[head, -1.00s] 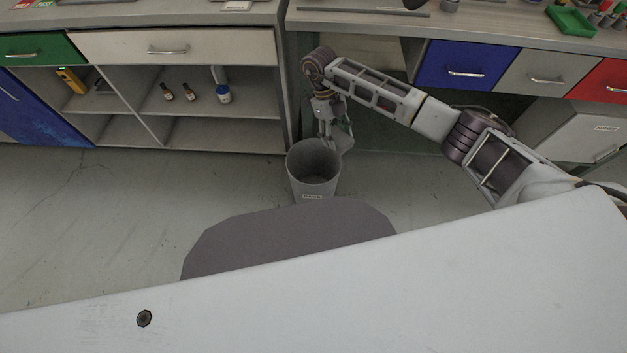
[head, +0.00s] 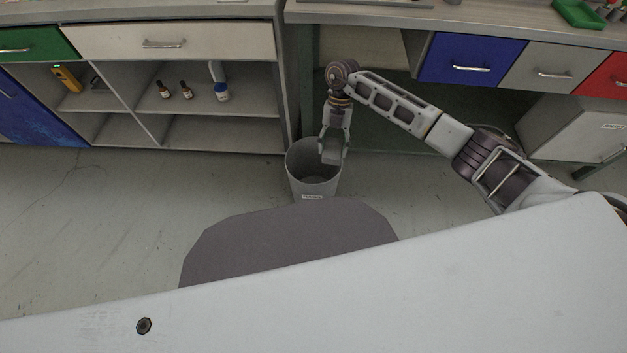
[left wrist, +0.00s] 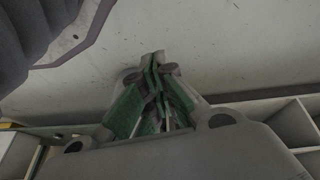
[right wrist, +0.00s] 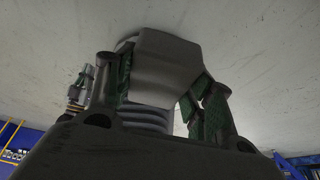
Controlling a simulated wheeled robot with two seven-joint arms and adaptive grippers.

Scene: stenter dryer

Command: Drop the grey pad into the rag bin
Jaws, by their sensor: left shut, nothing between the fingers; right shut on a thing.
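The rag bin (head: 301,181) is a grey, round, open-topped bin with a small label, standing on the floor. The grey pad (head: 332,157) is held in my right gripper (head: 334,146), over the right part of the bin's mouth in the head view. I cannot tell whether its lower edge is below the rim. In the right wrist view the pad (right wrist: 168,65) is a broad grey slab between the green-lined fingers. My left gripper (left wrist: 156,68) is shut and empty in its wrist view; it does not show in the head view.
A shelf unit (head: 220,133) with small bottles stands behind and left of the bin. A workbench (head: 480,25) with blue, grey and red drawers is behind right. Open floor (head: 130,215) lies left of the bin.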

